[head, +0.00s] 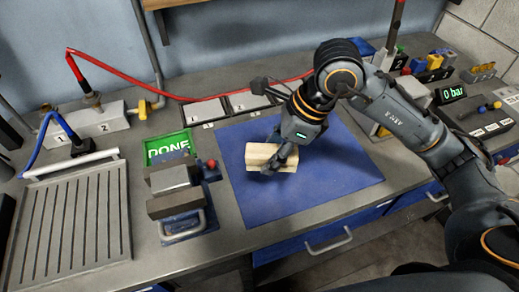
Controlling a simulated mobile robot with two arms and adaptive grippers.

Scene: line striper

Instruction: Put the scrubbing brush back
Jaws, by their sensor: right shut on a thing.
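The scrubbing brush, seen as a pale wooden block (285,153), is at the blue mat (340,175) in the middle of the bench. Its bristles do not show. My right gripper (274,163) comes down from above and is shut on the block, with its dark fingers across the near side. I cannot tell whether the block rests on the mat or is slightly above it. My left gripper is not in view.
A slotted tray (75,225) lies at far left. Numbered trays (245,103) sit behind the mat. A gauge reading 0 bar (452,93) is at right. The mat's right side is clear.

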